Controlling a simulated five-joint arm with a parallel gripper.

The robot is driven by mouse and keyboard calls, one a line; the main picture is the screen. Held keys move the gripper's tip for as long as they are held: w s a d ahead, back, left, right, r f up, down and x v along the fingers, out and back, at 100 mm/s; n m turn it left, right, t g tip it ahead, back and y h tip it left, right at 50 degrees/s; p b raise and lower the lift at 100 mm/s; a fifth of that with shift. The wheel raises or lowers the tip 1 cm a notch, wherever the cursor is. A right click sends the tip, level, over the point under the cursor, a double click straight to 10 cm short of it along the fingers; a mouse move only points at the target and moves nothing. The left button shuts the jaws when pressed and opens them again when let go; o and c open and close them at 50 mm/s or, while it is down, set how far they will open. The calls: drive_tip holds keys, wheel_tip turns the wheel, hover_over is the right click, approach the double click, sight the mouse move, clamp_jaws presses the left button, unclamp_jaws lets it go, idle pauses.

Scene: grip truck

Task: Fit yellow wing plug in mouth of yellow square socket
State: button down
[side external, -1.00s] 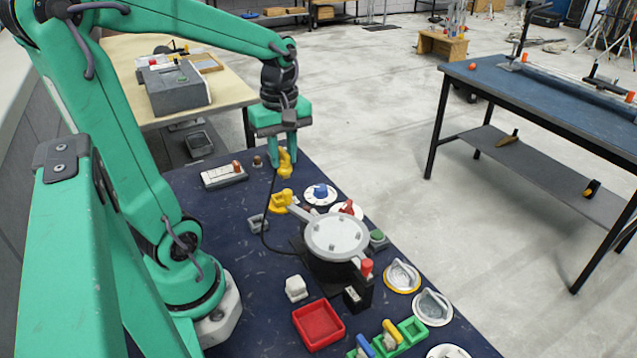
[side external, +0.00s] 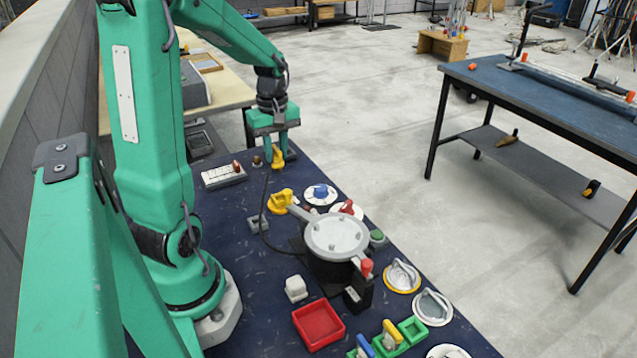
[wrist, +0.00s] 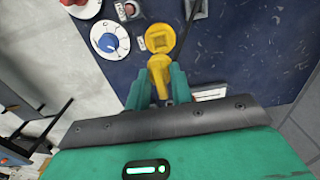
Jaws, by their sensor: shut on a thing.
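The yellow wing plug (side external: 277,157) is held between the fingers of my gripper (side external: 274,151), low at the far end of the dark blue table. In the wrist view the plug (wrist: 160,70) shows between the two green fingertips. The yellow square socket (side external: 281,201) stands on the table, nearer the side camera than the plug and apart from it in that view. In the wrist view the socket (wrist: 160,37) lies just above the plug, and its squarish mouth shows. The plug's lower end and its height over the table are hard to tell.
A round lidded pot (side external: 337,238) has its grey handle reaching close to the socket. A blue-knobbed dial (side external: 320,194) stands right of the socket. A white block with a brown-red knob (side external: 224,175) lies left of my gripper. A thin black cable (side external: 262,222) runs nearby.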

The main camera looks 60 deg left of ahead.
sight(278, 171)
drive_tip(key=shift+f, duration=0.9)
drive_tip(key=shift+f, duration=0.1)
drive_tip(key=shift+f, duration=2.35)
drive_tip(key=shift+f, duration=1.5)
idle(1.4)
drive_tip(key=c, duration=0.8)
unclamp_jaws()
drive_tip(key=shift+c, duration=0.2)
drive_tip(key=shift+r, duration=0.1)
drive_tip(key=shift+r, duration=3.65)
